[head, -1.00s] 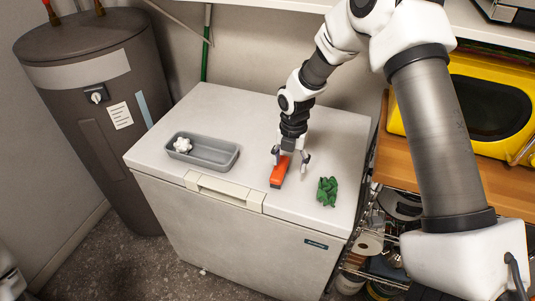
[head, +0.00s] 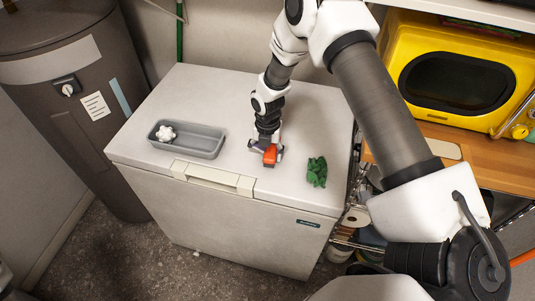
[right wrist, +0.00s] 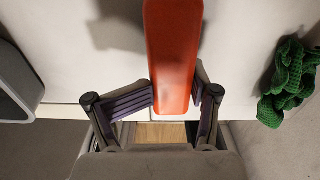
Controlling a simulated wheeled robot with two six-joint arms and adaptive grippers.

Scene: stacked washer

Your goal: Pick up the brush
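The brush is an orange-red bar (head: 270,155) over the white chest lid, near its front edge. In the right wrist view the brush (right wrist: 173,55) runs from the top edge down between the fingers. My right gripper (head: 265,147) is above it, and in the right wrist view its two fingers (right wrist: 175,92) press on the brush from both sides. The brush looks short in the head view. A shadow lies off to its left in the wrist view, so it seems slightly raised, but the gap is hard to judge. My left gripper is not in view.
A grey tray (head: 208,153) with a white crumpled piece (head: 165,133) stands left on the white chest (head: 225,85). A green crumpled cloth (head: 316,172) lies right of the brush. A wooden surface with a yellow appliance (head: 455,75) is at the right.

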